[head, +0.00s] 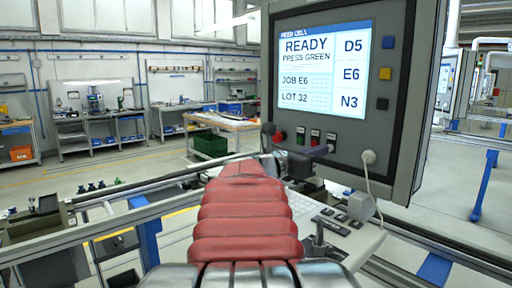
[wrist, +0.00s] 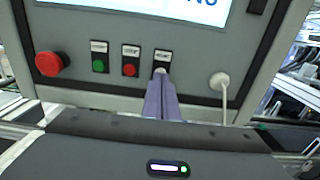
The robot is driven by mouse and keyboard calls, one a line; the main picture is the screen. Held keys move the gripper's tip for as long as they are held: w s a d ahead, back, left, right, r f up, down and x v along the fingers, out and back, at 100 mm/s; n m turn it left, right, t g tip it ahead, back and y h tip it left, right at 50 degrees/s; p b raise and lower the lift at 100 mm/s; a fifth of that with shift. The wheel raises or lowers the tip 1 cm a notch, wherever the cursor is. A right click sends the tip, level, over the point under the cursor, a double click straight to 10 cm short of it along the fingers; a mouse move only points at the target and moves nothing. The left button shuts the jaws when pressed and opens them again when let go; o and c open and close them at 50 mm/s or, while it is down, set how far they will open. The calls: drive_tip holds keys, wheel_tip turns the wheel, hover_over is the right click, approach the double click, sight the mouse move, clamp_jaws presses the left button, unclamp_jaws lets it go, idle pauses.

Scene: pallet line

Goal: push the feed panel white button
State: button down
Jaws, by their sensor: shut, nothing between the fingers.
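The feed panel (head: 390,150) is a grey box with a lit screen (head: 322,70) reading READY, PRESS GREEN. In the wrist view its lower face carries a row of small labelled buttons. The white button (wrist: 160,69) is the rightmost of them, mostly hidden behind my fingertips. Left of it are a red button (wrist: 130,69) and a green button (wrist: 98,65). My gripper (wrist: 161,79) is shut and empty, its purple fingers pointing at the white button from just below. I cannot tell whether the tips touch it. In the head view my gripper (head: 328,149) is beside the panel's lower face.
A large red mushroom button (wrist: 50,64) sits at the left of the row. A white plug with a cable (wrist: 220,81) is to the right of the white button. A desk with a joystick (head: 318,240) lies below the panel. Metal rails run alongside.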

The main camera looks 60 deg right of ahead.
drive_tip(key=shift+v, duration=1.4)
drive_tip(key=shift+w, duration=0.1)
drive_tip(key=w+a+f+m+t+y, duration=0.35)
drive_tip(key=w+a+f+t, duration=0.2)
drive_tip(key=w+a, duration=0.45)
drive_tip(key=w+a+f+m+t+y, duration=0.2)
drive_tip(key=w+a+f+m+t, duration=0.25)
drive_tip(key=w+a+f, duration=0.5)
drive_tip(key=a+f+m+t+y, duration=0.1)
drive_tip(key=a+f+y, duration=0.2)
drive_tip(key=a, duration=0.8)
drive_tip(key=s+a+f+m+y, duration=0.1)
drive_tip(key=a+f+y, duration=0.3)
drive_tip(key=a, duration=0.8)
drive_tip(key=s+a+f+m+t+y, duration=0.1)
drive_tip(key=a+f+m+y, duration=0.2)
drive_tip(key=a, duration=0.9)
wheel_tip(320, 180, down, 3)
drive_tip(key=shift+r+t+y, duration=0.2)
drive_tip(key=shift+t+y, duration=0.1)
drive_tip(key=shift+y, duration=0.25)
